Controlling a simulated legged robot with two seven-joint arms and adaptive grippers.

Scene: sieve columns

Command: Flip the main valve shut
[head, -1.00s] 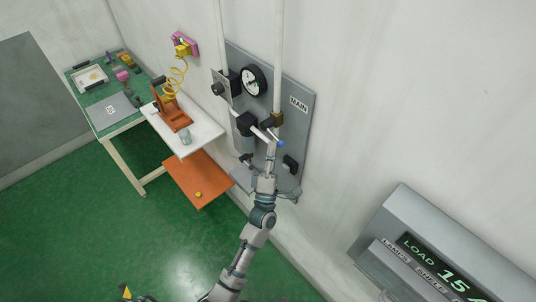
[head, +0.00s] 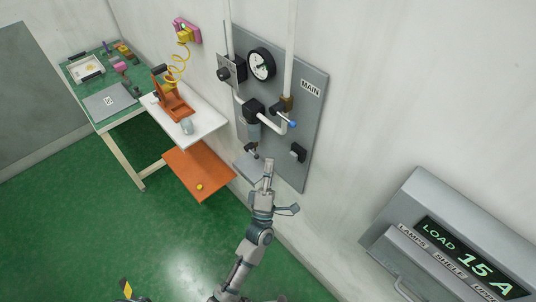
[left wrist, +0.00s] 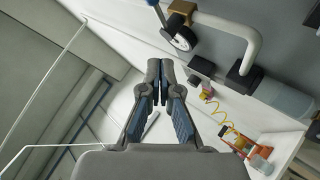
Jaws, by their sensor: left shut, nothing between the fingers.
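The main valve (head: 287,103) is a brass body on the white pipe, below the MAIN label (head: 311,88) on the grey wall panel. Its lever ends in a blue tip (head: 292,124), which points down and right in the head view. In the left wrist view the brass body (left wrist: 182,8) and the blue lever end (left wrist: 152,2) show at the top edge, partly cut off. My left gripper (head: 269,164) is shut and empty, below the lever and apart from it. Its fingers (left wrist: 160,80) also show in the left wrist view. My right gripper is not in view.
The panel also carries a round gauge (head: 262,64), a black regulator (head: 252,111) and a black switch (head: 298,152). A load display (head: 459,262) is at lower right. A white table (head: 208,122) with an orange shelf (head: 190,172) stands left.

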